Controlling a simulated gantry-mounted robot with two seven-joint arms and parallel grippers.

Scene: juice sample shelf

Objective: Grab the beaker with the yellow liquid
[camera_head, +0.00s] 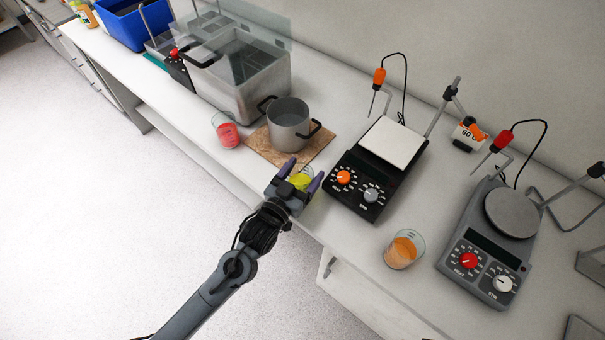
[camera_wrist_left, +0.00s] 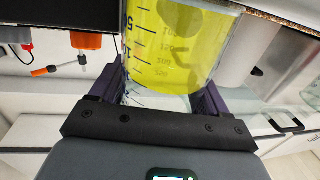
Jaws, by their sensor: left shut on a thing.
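The beaker with yellow liquid (camera_head: 301,180) is at the front edge of the bench, between the pot's board and the black hotplate. My left gripper (camera_head: 300,182) is shut on it, with a purple finger on either side. In the left wrist view the beaker (camera_wrist_left: 180,50) fills the space between the fingers, its graduations facing the camera. The gripper (camera_wrist_left: 165,95) partly hides the beaker in the head view, and I cannot tell whether its base touches the bench. My right gripper is not in view.
A red-liquid beaker (camera_head: 227,131) stands left of the pot (camera_head: 289,122), which sits on a brown board (camera_head: 259,147). The black hotplate (camera_head: 357,203) is close on the right. An orange-liquid beaker (camera_head: 403,250) and a grey hotplate (camera_head: 468,268) stand farther right.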

